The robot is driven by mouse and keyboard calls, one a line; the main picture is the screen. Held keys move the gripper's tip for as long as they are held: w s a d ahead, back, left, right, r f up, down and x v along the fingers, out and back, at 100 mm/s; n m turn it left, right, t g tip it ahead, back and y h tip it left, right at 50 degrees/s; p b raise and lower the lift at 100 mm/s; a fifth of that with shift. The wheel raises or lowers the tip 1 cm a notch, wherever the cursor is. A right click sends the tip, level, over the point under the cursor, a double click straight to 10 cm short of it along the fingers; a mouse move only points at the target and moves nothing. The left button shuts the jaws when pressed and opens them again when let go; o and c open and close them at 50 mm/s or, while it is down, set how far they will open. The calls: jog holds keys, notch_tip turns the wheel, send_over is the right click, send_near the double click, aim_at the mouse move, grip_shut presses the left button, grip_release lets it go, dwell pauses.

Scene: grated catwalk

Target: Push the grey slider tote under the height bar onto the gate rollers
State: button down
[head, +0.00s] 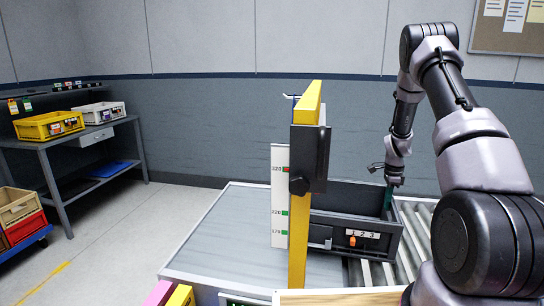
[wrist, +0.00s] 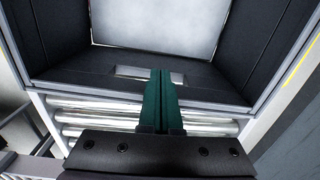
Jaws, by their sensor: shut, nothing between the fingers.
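The dark grey tote (head: 394,246) stands on the rollers just right of the yellow height-gate post (head: 299,215). Its front carries a 1 2 3 label and an orange slider (head: 352,241). The post and black plate hide its left end. A black plate (head: 310,158) is on the post's right. My gripper (head: 388,200) points down at the tote's right end, its green fingers together and empty. In the wrist view the fingers (wrist: 162,74) overlap the tote's end wall (wrist: 100,72) by its slot. I cannot tell whether they touch it.
Rollers (head: 414,222) run right of the tote, and a smooth grey surface (head: 222,240) lies left of the post. A white height scale (head: 279,195) stands beside the post. A side table (head: 65,142) with yellow and white bins is at the far left.

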jog(key=s+d, duration=0.2)
jog(key=d, duration=0.7)
jog(key=s+d, duration=0.1)
jog(key=d, duration=0.8)
jog(key=shift+s+d, duration=0.35)
jog(key=shift+s, duration=0.05)
dwell(1.2)
notch_tip(320, 180, up, 8)
dwell(0.9)
